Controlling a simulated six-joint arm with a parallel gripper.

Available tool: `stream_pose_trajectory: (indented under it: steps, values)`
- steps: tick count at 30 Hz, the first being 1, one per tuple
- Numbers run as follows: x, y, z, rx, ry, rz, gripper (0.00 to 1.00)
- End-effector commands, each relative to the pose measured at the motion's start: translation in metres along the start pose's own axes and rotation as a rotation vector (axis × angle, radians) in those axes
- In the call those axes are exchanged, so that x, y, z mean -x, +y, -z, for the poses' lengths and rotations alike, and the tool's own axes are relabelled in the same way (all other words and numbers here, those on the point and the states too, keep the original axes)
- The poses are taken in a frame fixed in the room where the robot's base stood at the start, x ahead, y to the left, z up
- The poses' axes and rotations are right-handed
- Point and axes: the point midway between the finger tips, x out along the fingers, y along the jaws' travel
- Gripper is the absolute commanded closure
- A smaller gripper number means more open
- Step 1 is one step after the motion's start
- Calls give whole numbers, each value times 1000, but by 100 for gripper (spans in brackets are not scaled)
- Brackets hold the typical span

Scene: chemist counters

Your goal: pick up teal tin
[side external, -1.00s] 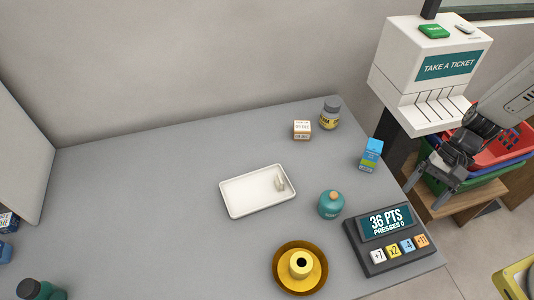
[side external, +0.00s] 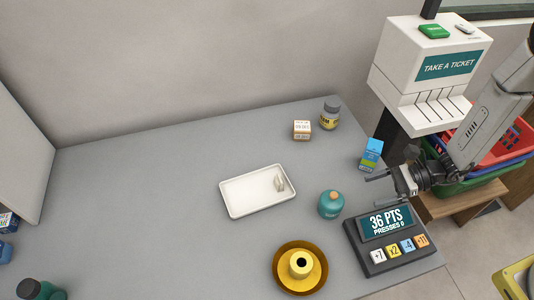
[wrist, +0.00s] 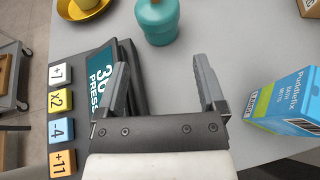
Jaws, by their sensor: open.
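The teal tin (side external: 331,205) is a rounded container with an orange knob on top. It stands upright on the grey counter, left of the keypad, and shows at the top of the wrist view (wrist: 158,22), partly cut off by the frame edge. My gripper (side external: 372,190) is open and empty, to the right of the tin and apart from it. In the wrist view the two fingers (wrist: 163,78) are spread, with bare counter between them and the tin ahead of them.
A points keypad (side external: 393,240) stands close beneath my gripper. A blue and green carton (side external: 371,155) stands just behind it. A yellow dish (side external: 300,268), a white tray (side external: 240,207), a small box (side external: 302,130) and a jar (side external: 329,115) are on the counter. The left-middle counter is clear.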

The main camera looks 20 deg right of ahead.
Motion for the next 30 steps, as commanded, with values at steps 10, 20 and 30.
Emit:
stream_pose_trajectory:
  steps: [10, 20, 30]
  values:
    - [-15, 0, 0, 3, 1, -5, 11]
    - [-54, 1, 0, 3, 2, -5, 11]
    - [-68, 0, 0, 3, 1, -3, 11]
